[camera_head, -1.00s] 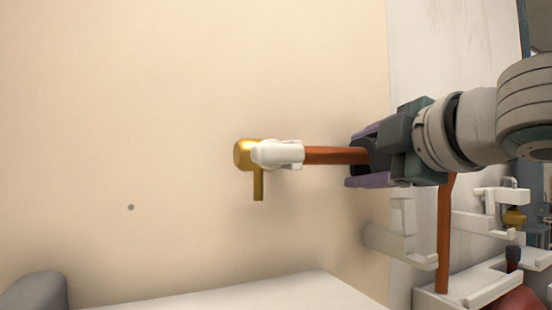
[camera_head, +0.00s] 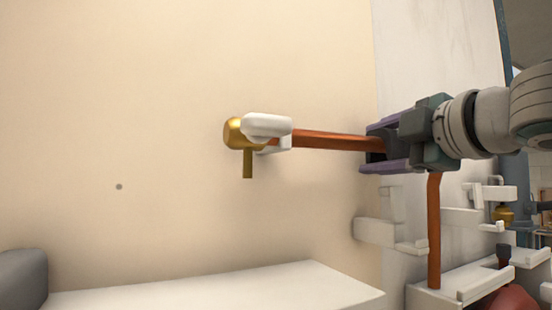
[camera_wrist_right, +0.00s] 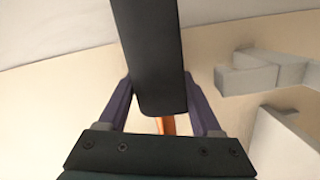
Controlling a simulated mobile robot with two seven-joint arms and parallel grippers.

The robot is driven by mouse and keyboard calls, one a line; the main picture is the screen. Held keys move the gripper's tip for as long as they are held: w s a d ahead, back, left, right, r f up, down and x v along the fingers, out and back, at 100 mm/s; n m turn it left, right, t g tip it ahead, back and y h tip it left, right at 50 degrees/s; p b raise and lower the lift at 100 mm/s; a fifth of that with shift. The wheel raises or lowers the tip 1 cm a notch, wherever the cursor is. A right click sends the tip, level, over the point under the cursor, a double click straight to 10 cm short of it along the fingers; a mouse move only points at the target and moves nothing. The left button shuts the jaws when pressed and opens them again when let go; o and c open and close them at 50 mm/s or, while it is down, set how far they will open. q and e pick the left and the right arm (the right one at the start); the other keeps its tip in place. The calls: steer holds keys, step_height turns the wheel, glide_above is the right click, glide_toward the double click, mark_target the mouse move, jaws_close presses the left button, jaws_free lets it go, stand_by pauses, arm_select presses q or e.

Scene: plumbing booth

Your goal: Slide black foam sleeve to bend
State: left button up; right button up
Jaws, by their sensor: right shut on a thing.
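A copper pipe (camera_head: 335,141) runs level along the beige wall, from a white clamp (camera_head: 268,124) toward my right gripper. A brass fitting (camera_head: 235,131) with a stub pointing down sits at its left end. The black foam sleeve (camera_wrist_right: 148,50) fills the space between the purple fingers in the right wrist view. My right gripper (camera_head: 385,146) is shut on the sleeve, around the pipe's right part. A bit of copper pipe shows below the sleeve's end in the wrist view. The bend is hidden behind my gripper. My left gripper is not in view.
A vertical copper pipe (camera_head: 434,230) stands below my right gripper. White brackets (camera_head: 375,229) are fixed near the wall's corner. A white ledge (camera_head: 210,290) runs along the bottom. A brass piece (camera_head: 503,213) sits at right.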

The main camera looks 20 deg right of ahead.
steer(key=shift+d+f+b, duration=0.1)
steer(key=shift+d+b, duration=0.65)
steer(key=shift+d, duration=0.2)
steer(key=shift+d+t, duration=0.25)
steer(key=shift+t, duration=0.05)
steer(key=shift+r, duration=0.2)
steer(key=o, duration=1.5)
